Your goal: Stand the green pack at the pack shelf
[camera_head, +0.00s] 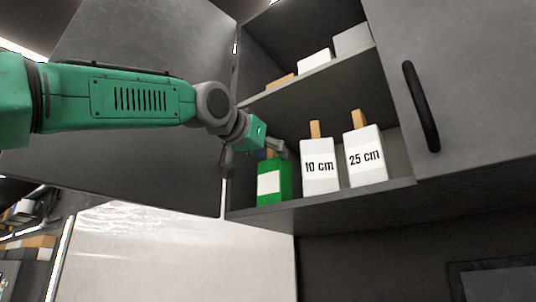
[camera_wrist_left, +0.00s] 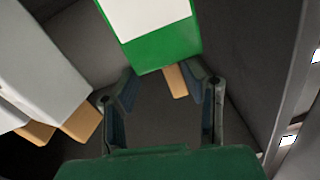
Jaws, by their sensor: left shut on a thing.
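The green pack (camera_head: 275,193) with a white label is upright at the left end of the lower cabinet shelf, the pack shelf (camera_head: 330,201). Its base is at the shelf surface; I cannot tell whether it touches. My left gripper (camera_head: 276,149) is at the top of the pack, shut on it. In the left wrist view the green pack (camera_wrist_left: 160,50) shows beyond the fingers of the left gripper (camera_wrist_left: 163,82), with its tan tab (camera_wrist_left: 176,82) between them. My right gripper is not in view.
White packs marked 10 cm (camera_head: 320,178) and 25 cm (camera_head: 367,170) stand right of the green pack. The upper shelf (camera_head: 310,80) holds more boxes. An open grey door (camera_head: 140,50) is on the left; a door with a black handle (camera_head: 421,106) is on the right.

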